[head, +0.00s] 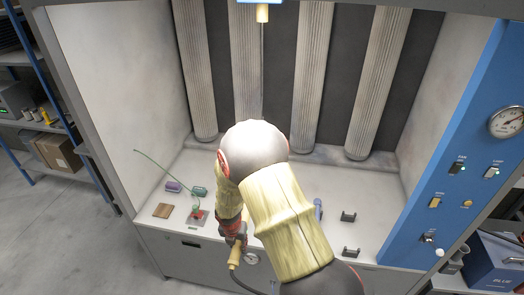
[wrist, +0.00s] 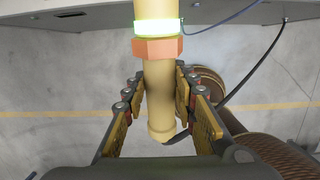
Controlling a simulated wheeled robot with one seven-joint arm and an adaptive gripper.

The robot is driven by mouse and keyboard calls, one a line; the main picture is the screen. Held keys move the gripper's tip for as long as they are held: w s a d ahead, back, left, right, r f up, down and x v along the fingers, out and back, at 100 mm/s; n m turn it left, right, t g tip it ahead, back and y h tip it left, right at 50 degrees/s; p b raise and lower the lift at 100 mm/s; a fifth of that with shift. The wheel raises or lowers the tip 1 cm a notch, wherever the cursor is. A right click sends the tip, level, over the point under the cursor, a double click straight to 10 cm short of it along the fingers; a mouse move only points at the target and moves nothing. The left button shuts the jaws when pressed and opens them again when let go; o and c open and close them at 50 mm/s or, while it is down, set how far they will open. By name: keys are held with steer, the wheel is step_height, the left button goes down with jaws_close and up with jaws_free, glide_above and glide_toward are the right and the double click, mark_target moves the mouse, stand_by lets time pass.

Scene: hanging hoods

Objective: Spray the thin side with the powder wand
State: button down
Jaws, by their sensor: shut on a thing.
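My gripper (wrist: 160,105) is shut on the yellow powder wand (wrist: 160,72), which has an orange collar and a glowing pale-green ring in the wrist view. In the head view, the wand's yellow end (head: 234,257) shows below my gripper (head: 238,240), at the booth's front edge. A thin grey piece (head: 262,70) hangs from a yellow fitting at the top centre of the booth. Its lower part is hidden behind my arm, so I cannot tell which side faces me. My gripper is well below and in front of it.
Pleated filter columns (head: 310,80) stand behind. A blue control panel (head: 470,150) is at right.

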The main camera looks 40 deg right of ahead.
steer(key=shift+r+p, duration=1.95)
steer(key=shift+p, duration=0.05)
steer(key=shift+f+b, duration=0.9)
steer(key=shift+f, duration=0.75)
steer(key=s+a+b, duration=0.3)
steer(key=s+a, duration=0.3)
steer(key=a, duration=0.2)
steer(key=shift+d, duration=0.15)
